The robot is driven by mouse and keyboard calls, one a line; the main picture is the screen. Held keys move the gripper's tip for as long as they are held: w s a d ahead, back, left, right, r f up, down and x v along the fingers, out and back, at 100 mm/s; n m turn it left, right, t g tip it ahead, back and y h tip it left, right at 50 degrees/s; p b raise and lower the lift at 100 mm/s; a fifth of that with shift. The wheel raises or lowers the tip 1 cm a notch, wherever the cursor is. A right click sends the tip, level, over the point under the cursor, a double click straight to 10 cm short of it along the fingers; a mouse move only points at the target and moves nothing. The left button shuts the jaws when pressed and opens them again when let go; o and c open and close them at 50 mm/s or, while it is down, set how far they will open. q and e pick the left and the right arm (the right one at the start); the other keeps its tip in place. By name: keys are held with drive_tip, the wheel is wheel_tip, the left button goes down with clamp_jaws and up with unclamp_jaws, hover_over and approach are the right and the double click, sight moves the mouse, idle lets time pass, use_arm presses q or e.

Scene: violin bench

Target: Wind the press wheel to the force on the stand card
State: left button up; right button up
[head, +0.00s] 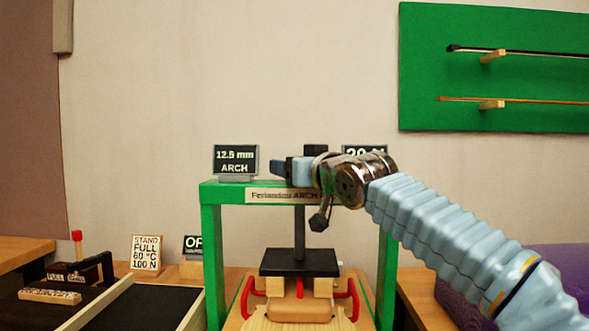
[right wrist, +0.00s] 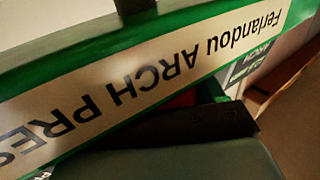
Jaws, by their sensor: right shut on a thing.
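The green arch press (head: 210,250) stands in the middle of the head view, with a label across its top beam. Its dark screw (head: 299,230) runs down to a black press plate (head: 299,263) above a wooden piece. My right gripper (head: 287,168) is at the top of the beam, shut on the press wheel, which is mostly hidden behind the gripper and wrist. The stand card (head: 146,254) reads STAND FULL 60 °C 100 N. A force display (head: 365,151) behind my wrist seems to read 20 N, partly covered. My left gripper is not in view.
A small display (head: 235,160) on the beam's left reads 12.5 mm ARCH. Red clamps (head: 251,296) flank the wooden piece. A dark tray with a red-tipped lever (head: 77,242) lies at left. Bows hang on a green board (head: 490,75) at upper right. The beam label (right wrist: 120,95) fills the wrist view.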

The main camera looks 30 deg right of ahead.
drive_tip(key=m+h+b, duration=0.1)
drive_tip(key=b, duration=0.1)
drive_tip(key=m+h+b, duration=0.1)
drive_tip(key=h+b, duration=0.1)
drive_tip(key=m+g+h+b, duration=0.1)
drive_tip(key=h+b, duration=0.1)
drive_tip(key=b, duration=0.1)
drive_tip(key=shift+d+f+m, duration=0.2)
drive_tip(key=shift+f+m, duration=0.1)
drive_tip(key=shift+r+m+g+h, duration=0.1)
drive_tip(key=shift+m+g+h, duration=0.3)
drive_tip(key=shift+h, duration=0.6)
drive_tip(key=shift+s+d+r+m+g+h, duration=0.15)
drive_tip(key=shift+m+g+h, duration=0.15)
drive_tip(key=shift+m+h, duration=0.25)
drive_tip(key=shift+d+m+g+h, duration=0.1)
drive_tip(key=shift+m+g+h, duration=0.2)
drive_tip(key=shift+m+h, duration=0.25)
drive_tip(key=shift+s+d+r+m+g+h, duration=0.1)
drive_tip(key=shift+m+g+h, duration=0.5)
drive_tip(key=shift+h, duration=0.4)
drive_tip(key=shift+s+d+m+g+h+p, duration=0.15)
drive_tip(key=shift+m+g+h+p, duration=0.1)
drive_tip(key=shift+m+g+h, duration=0.5)
drive_tip(key=shift+s+d+m+g+h+p, duration=0.1)
drive_tip(key=shift+m+g+h+p, duration=0.15)
drive_tip(key=shift+m+g+h, duration=0.5)
drive_tip(key=o, duration=1)
drive_tip(key=shift+c, duration=0.2)
